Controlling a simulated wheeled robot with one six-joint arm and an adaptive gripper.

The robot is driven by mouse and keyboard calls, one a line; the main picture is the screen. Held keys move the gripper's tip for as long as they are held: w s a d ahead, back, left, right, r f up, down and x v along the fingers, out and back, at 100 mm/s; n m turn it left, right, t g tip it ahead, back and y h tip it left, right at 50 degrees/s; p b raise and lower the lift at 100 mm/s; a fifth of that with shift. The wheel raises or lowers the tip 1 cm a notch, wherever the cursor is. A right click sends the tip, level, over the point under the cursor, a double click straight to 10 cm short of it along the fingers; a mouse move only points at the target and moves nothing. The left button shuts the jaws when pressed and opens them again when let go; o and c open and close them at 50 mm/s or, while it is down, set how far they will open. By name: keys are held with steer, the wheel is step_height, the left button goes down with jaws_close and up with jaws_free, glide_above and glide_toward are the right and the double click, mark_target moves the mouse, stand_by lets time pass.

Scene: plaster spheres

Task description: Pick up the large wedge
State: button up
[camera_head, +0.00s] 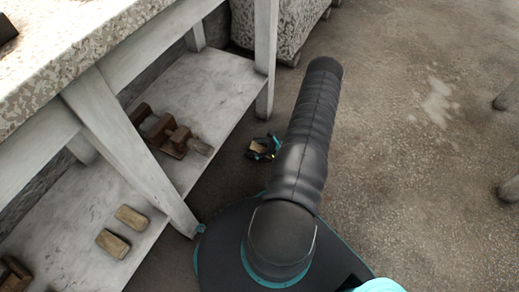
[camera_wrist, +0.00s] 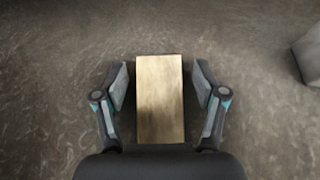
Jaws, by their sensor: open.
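A tan wooden block, which looks like the large wedge (camera_wrist: 160,100), lies on the floor in the wrist view. Its long side runs up and down the picture and its wedge shape cannot be made out from above. My gripper (camera_wrist: 160,84) is open, with one finger on each side of the block and a small gap on both sides. Its near end is hidden by my gripper's body. In the head view my gripper (camera_head: 263,148) is low by the floor beside the bench, with a bit of the wedge (camera_head: 257,147) showing at it.
A bench stands at the left, with a lower shelf (camera_head: 75,205) holding two small wooden blocks (camera_head: 132,217) (camera_head: 112,243) and brown wooden tools (camera_head: 170,135). Its leg (camera_head: 265,55) is near my gripper. A stone block (camera_head: 290,25) stands behind.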

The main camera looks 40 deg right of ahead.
steer(key=c, duration=1.3)
